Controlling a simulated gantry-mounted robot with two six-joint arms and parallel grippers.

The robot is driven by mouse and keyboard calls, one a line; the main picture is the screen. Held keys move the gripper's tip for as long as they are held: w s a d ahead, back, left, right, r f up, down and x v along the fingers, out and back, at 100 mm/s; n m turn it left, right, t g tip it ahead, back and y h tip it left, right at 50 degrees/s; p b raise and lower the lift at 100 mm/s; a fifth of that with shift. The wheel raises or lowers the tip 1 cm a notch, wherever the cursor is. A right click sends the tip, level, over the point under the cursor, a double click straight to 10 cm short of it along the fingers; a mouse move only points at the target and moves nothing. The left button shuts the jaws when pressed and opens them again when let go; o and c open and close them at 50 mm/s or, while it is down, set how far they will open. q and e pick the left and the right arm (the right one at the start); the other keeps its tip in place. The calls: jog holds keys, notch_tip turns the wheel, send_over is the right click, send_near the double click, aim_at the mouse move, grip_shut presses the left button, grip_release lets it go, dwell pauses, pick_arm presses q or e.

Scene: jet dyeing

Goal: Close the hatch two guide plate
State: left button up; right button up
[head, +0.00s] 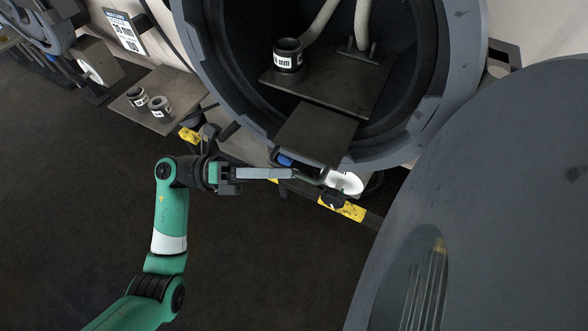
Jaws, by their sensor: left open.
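The hatch opening (215,75) is a large round grey ring with a dark interior. A flat dark guide plate (315,135) juts out over its lower rim, below a wider plate (345,90) inside. A thin bent bar (312,180) shows under the guide plate's front edge. My left gripper (291,174) comes in from the left, its fingers pointing right, just below the guide plate and close to the bar. It is open; whether its fingers touch the bar I cannot tell. My right gripper is not in view.
A large grey hatch door (500,200) stands open at the right. A dark ring (288,55) with a white label sits on the inner plate, near pale hoses (320,20). Two more rings (159,105) sit on a side shelf (185,85). Floor at lower left is clear.

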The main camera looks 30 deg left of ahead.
pick_arm(q)
jog(key=shift+x, duration=1.25)
grip_shut()
jog(key=shift+r, duration=0.1)
dwell(0.3)
